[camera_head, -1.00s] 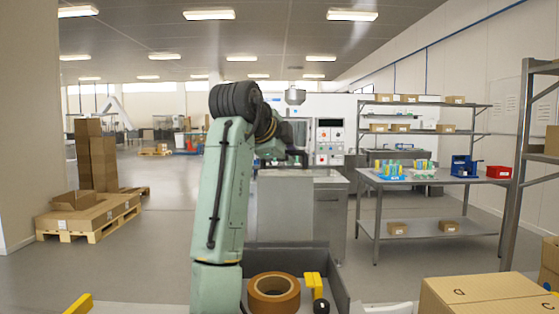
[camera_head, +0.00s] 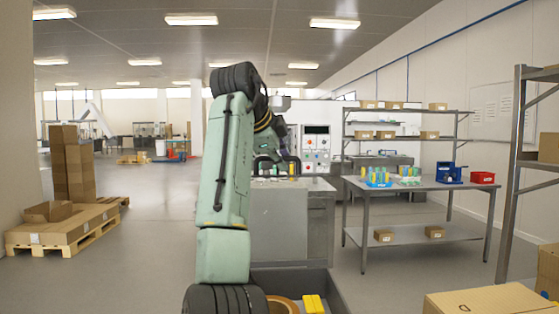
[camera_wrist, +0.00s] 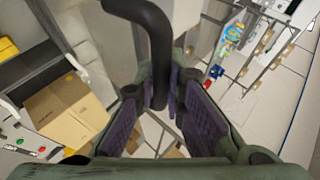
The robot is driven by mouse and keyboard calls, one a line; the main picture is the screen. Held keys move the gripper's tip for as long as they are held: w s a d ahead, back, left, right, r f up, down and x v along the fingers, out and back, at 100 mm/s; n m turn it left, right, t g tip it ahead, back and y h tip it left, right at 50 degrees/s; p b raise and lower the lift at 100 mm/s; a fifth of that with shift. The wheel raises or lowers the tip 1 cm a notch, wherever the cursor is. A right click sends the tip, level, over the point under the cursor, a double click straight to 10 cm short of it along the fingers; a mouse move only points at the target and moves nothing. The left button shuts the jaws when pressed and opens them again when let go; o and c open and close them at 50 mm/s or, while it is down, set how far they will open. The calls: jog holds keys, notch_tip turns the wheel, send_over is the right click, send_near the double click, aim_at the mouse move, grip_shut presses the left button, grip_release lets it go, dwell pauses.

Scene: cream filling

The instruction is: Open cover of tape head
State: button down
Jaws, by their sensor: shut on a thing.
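In the wrist view my gripper (camera_wrist: 163,115) has its two purple-padded fingers closed around a thick black bent bar (camera_wrist: 150,25), which comes in from the top and turns down between them. The arm hides part of that area. I cannot make out the tape head's cover as a separate part, nor tell whether the bar belongs to it. A brown tape roll (camera_head: 284,304) is partly visible at the bottom of the head view.
A dark tray (camera_head: 338,296) holds the roll and a yellow item (camera_head: 314,303). A steel cabinet (camera_head: 322,225) stands ahead. A metal table (camera_head: 400,186) and cardboard boxes (camera_head: 490,300) are at the right. A loaded pallet (camera_head: 65,238) is at the left; open floor lies between.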

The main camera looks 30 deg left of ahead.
jog(key=shift+f, duration=0.1)
jog(key=c, duration=1.9)
grip_release()
jog(key=shift+s, duration=0.1)
jog(key=v, duration=1.2)
